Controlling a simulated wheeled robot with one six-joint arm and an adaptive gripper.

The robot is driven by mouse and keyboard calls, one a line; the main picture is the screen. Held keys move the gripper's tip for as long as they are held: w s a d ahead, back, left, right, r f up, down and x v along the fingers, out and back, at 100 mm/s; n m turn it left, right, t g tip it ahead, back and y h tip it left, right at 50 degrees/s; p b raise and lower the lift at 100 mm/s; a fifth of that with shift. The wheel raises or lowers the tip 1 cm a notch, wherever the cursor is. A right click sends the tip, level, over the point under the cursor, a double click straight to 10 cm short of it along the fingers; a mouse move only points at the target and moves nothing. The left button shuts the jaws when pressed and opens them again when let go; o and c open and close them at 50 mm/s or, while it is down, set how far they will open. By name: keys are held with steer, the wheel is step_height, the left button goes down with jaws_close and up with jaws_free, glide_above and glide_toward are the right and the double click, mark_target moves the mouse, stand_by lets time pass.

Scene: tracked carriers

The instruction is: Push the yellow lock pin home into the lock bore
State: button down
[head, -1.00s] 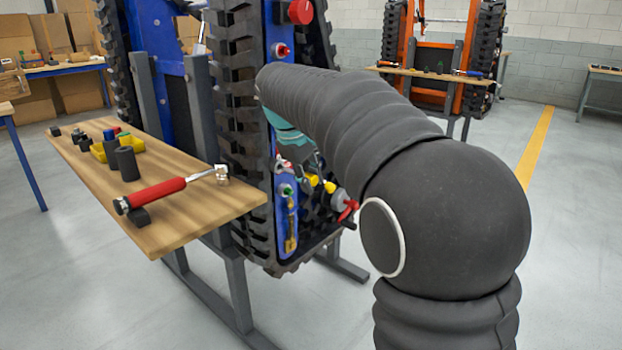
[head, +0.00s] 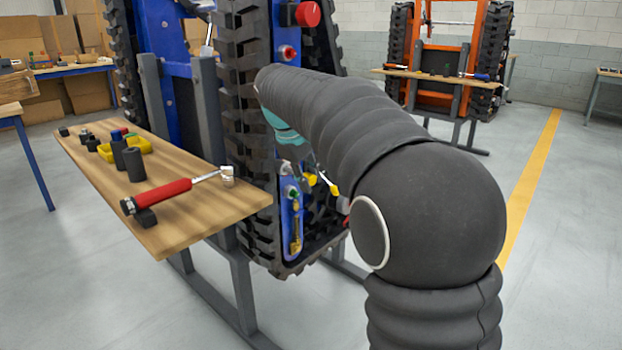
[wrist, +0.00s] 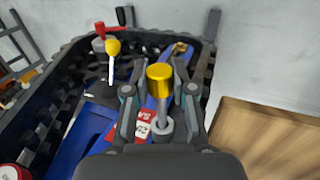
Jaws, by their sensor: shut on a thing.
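The yellow lock pin (wrist: 160,78) stands between the two fingers of my gripper (wrist: 159,88) in the wrist view, its wide yellow head towards the camera. My gripper is shut on it. In the head view my gripper (head: 297,160) is at the blue side plate of the carrier, largely hidden by my arm. A small yellow part shows beside it.
A yellow-knobbed lever (wrist: 113,48) and a red-handled valve (wrist: 105,31) stand near the fingers. Black track (head: 245,130) borders the blue plate (head: 292,220). A wooden bench (head: 170,222) at left holds a red-handled wrench (head: 165,195) and a yellow tray (head: 140,144).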

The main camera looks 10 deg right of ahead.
steer(key=shift+w+a, duration=0.65)
steer(key=shift+w, duration=0.25)
steer(key=shift+w+a, duration=0.65)
steer(key=shift+w, duration=0.25)
steer(key=shift+s, duration=0.1)
stand_by(0.4)
steer(key=shift+s+d+b, duration=0.6)
steer(key=shift+s+d, duration=0.3)
steer(key=shift+s, duration=0.3)
steer(key=shift+s+d+b, duration=0.55)
steer(key=shift+s+d, duration=0.35)
steer(key=shift+s, duration=0.25)
steer(key=shift+p, duration=0.8)
stand_by(1.1)
steer(key=shift+w+a+p, duration=0.35)
steer(key=shift+w+a, duration=0.4)
steer(key=shift+w, duration=0.2)
stand_by(0.5)
